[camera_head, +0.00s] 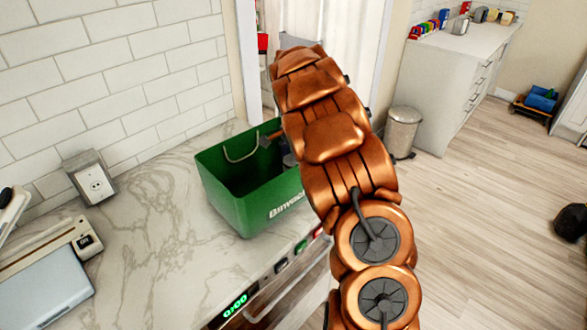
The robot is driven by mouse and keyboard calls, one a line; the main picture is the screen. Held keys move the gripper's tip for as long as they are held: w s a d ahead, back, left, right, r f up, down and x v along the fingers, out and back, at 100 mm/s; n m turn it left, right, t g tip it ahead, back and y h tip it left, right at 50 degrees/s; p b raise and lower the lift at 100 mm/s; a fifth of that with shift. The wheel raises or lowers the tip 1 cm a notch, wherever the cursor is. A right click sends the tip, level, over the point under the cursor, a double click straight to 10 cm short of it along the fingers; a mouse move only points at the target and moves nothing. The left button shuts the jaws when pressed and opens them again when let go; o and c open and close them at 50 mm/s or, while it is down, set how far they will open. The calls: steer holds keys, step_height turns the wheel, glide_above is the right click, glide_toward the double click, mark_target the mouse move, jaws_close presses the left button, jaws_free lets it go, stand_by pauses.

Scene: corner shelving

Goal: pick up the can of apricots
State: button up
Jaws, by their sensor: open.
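No can of apricots can be made out in this view. A green open-topped box (235,207) with white lettering stands on the marble counter. A thin pale loop hangs at its inner back wall. A small grey item (289,161) and a brownish piece (268,139) show at its right end, partly behind my copper-coloured arm; I cannot tell what they are. My arm rises from the bottom and passes the box's right side. My gripper cannot be made out; the arm's far end is hidden.
The marble counter (150,250) is clear before the green box. A trash can (402,132) and white cabinet (445,85) stand right, beside open wood floor (480,220).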

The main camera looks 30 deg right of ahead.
steer(key=shift+f, duration=0.55)
steer(key=c, duration=1.5)
